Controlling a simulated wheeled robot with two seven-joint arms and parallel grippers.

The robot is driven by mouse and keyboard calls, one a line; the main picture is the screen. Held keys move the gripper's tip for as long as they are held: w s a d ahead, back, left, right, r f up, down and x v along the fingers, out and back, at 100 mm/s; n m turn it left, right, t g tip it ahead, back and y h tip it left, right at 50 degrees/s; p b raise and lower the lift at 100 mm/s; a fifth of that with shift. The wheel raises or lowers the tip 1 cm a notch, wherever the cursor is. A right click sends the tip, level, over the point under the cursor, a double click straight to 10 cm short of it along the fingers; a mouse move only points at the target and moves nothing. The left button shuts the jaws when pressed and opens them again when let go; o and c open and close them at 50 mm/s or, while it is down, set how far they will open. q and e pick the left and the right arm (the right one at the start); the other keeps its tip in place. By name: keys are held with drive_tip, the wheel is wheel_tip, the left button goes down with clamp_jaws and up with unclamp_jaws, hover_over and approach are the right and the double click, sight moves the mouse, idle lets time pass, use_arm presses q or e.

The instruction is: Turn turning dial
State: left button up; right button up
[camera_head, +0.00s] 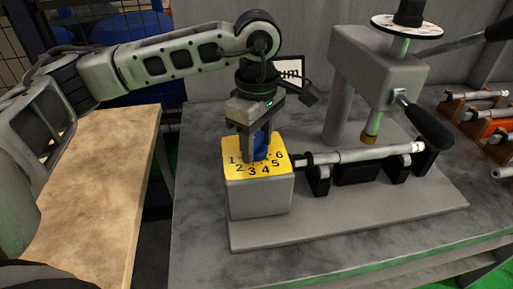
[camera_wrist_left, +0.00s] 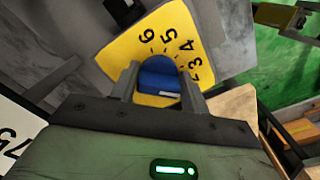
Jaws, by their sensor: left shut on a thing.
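The turning dial is a blue knob (camera_head: 262,146) on a yellow numbered plate (camera_head: 246,171), on top of a grey block at the left end of the grinder. My left gripper (camera_head: 259,146) comes down from above and is shut on the blue dial, one finger on each side. In the left wrist view the dial (camera_wrist_left: 158,77) sits between the two fingers (camera_wrist_left: 162,85), over the yellow plate (camera_wrist_left: 122,50). The digits 3 to 6 can be read there; part of the plate is hidden. My right gripper is in neither view.
A metal shaft (camera_head: 368,153) lies on black supports right of the dial. The grinder's press column with a black handle (camera_head: 428,127) rises behind it. Several rods on an orange rack (camera_head: 488,124) are at the far right. A wooden table (camera_head: 95,190) stands left.

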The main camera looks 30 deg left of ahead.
sight(257, 137)
use_arm(q)
drive_tip(key=n+b, duration=0.1)
drive_tip(key=n, duration=0.1)
drive_tip(key=n+b, duration=0.1)
drive_tip(key=n, duration=0.2)
drive_tip(key=shift+w+n, duration=0.2)
drive_tip(key=shift+n, duration=0.1)
drive_tip(key=shift+r, duration=0.1)
idle(0.4)
drive_tip(key=o, duration=1)
drive_tip(key=shift+c, duration=0.2)
wheel_tip(257, 137, up, 16)
drive_tip(key=p, duration=0.2)
drive_tip(key=shift+s, duration=0.1)
